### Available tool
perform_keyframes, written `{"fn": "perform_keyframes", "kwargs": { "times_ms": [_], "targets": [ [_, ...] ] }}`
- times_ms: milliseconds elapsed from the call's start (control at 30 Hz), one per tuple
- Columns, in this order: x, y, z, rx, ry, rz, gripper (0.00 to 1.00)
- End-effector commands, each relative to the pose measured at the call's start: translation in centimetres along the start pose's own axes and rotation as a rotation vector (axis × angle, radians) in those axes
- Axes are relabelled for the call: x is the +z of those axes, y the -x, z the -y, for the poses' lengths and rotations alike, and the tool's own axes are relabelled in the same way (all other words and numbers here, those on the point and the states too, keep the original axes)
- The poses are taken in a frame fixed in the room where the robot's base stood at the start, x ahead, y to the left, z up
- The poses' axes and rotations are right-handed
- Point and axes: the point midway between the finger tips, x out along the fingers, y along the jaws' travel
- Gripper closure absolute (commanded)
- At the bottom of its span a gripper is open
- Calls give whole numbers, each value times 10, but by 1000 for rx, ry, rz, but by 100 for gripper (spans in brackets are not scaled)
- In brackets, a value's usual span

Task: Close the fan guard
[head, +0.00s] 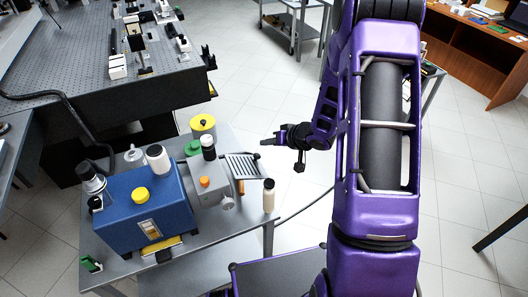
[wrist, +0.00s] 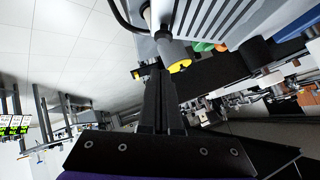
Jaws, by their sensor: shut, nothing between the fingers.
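The fan guard looks to be the grey slatted panel (head: 245,167) at the right end of the blue and grey machine (head: 150,207). It juts out to the right from the grey housing (head: 207,182); its exact angle is hard to tell. In the wrist view the slatted panel (wrist: 228,22) fills the upper right. My gripper (head: 267,141) is shut and empty, just beyond the panel's far right corner in the head view.
A cream bottle (head: 268,196) stands at the table's right edge, near the panel. Yellow (head: 202,123) and green (head: 193,147) round items stand behind the machine. A dark optical bench (head: 75,60) is at the back left. The floor right of the table is open.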

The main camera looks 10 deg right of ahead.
Motion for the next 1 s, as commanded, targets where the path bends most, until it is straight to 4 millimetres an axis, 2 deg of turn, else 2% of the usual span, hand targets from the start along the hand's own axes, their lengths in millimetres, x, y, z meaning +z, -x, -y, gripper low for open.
{"fn": "perform_keyframes", "kwargs": {
  "times_ms": [33, 233, 767, 1000],
  "targets": [
    [12, -8, -1, -1, -2, 6, 100],
    [24, -21, 0, 0, -1, 3, 100],
    [26, -23, 0, -2, -4, 1, 100],
    [32, -30, 5, -29, -32, 2, 100]
  ]
}}
